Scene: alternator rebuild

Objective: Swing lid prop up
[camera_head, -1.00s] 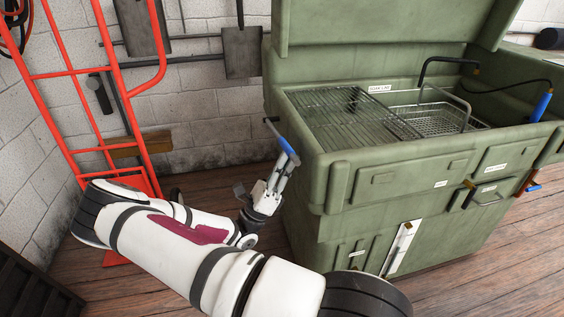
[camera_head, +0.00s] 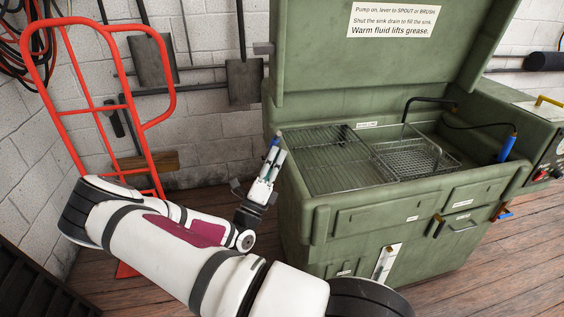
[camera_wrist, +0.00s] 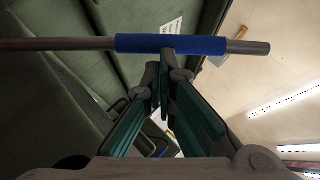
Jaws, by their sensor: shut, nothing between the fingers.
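The lid prop is a grey bar with a blue sleeve (camera_wrist: 170,44) that crosses the upper part of the wrist view. In the head view a small blue piece of the prop (camera_head: 274,141) shows at the left side of the green parts washer (camera_head: 345,225); the rest of the prop is hard to make out. The washer's lid (camera_head: 385,55) stands open. My gripper (camera_head: 271,158) points up beside the washer's left wall. Its fingers (camera_wrist: 165,78) are shut and empty, with their tips just below the blue sleeve. I cannot tell whether they touch it.
A red hand truck (camera_head: 105,95) stands at the left against the block wall. Wire racks and a basket (camera_head: 415,158) sit in the washer's sink. A blue-handled brush (camera_head: 507,147) is at the sink's right. Wooden floor lies in front.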

